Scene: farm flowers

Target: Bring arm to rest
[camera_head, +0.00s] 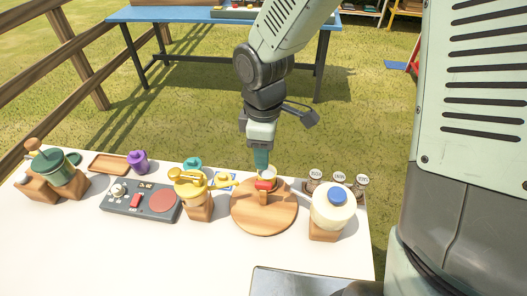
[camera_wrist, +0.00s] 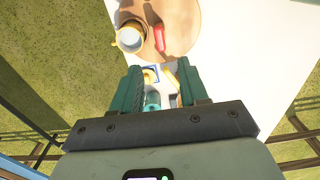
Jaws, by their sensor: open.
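My gripper (camera_head: 262,160) points down over the back edge of the round wooden board (camera_head: 262,218). In the wrist view its two green fingers (camera_wrist: 167,88) stand apart with nothing held between them. A yellow and white cup (camera_wrist: 130,38) and a red-handled piece (camera_wrist: 159,38) lie ahead of the fingers on the board. In the head view the red piece (camera_head: 264,185) is just in front of the fingertips, and the cup is partly hidden behind it. Whether the fingertips touch the cup cannot be told.
On the white table (camera_head: 100,245) stand a yellow watering-can-like pot (camera_head: 190,186), a grey hotplate panel (camera_head: 140,201), a purple cup (camera_head: 138,161), a green grinder (camera_head: 54,170), a cream jar with a blue lid (camera_head: 333,205) and small labelled jars (camera_head: 339,178). The table's front left is clear.

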